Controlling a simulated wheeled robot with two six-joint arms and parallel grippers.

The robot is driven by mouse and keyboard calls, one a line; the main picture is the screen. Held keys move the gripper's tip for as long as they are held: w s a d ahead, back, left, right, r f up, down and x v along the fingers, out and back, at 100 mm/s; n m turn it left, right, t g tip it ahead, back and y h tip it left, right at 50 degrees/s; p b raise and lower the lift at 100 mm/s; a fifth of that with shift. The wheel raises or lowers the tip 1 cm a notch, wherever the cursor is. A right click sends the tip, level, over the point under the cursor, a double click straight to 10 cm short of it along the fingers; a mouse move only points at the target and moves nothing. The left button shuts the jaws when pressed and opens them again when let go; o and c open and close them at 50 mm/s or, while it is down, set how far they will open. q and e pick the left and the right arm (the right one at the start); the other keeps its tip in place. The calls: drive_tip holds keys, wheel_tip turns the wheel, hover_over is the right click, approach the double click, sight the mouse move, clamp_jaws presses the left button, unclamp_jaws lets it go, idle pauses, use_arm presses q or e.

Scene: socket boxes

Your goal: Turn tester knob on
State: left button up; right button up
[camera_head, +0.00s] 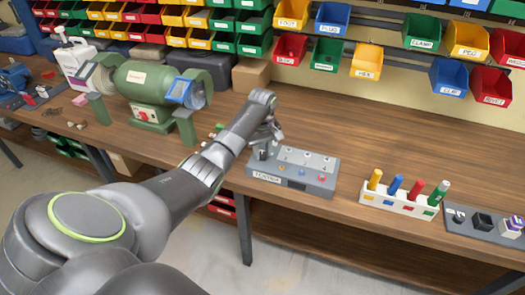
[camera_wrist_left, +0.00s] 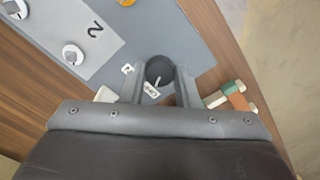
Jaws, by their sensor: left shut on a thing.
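The tester (camera_head: 293,170) is a grey box on the wooden bench, with a light top plate of numbered positions and several coloured parts along its front. My left gripper (camera_head: 264,145) is at the tester's left end. In the left wrist view, the left gripper (camera_wrist_left: 160,88) has its two fingers on either side of the dark round knob (camera_wrist_left: 160,71) and is shut on it. A white pointer mark and a small label show beside the knob. My right gripper is in neither view.
A white rack (camera_head: 399,203) with coloured pegs and a grey tray (camera_head: 485,226) stand to the right. A green bench grinder (camera_head: 145,90) stands to the left. Coloured bins hang behind. The bench behind the tester is clear.

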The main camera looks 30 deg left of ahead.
sight(263, 154)
use_arm(q)
drive_tip(key=shift+r+m+p, duration=0.25)
drive_tip(key=shift+m+p, duration=0.65)
drive_tip(key=shift+p, duration=0.25)
drive_tip(key=m+p, duration=0.2)
drive_tip(key=shift+m, duration=0.3)
drive_tip(key=m+p, duration=0.2)
drive_tip(key=m, duration=0.1)
drive_tip(key=shift+m, duration=0.3)
drive_tip(key=shift+f+m+p, duration=0.15)
drive_tip(key=shift+m+p, duration=0.35)
drive_tip(key=shift+m, duration=1.4)
drive_tip(key=shift+w, duration=0.1)
drive_tip(key=o, duration=1)
wheel_tip(263, 154, up, 17)
drive_tip(key=shift+r+b, duration=0.2)
drive_tip(key=shift+b, duration=0.3)
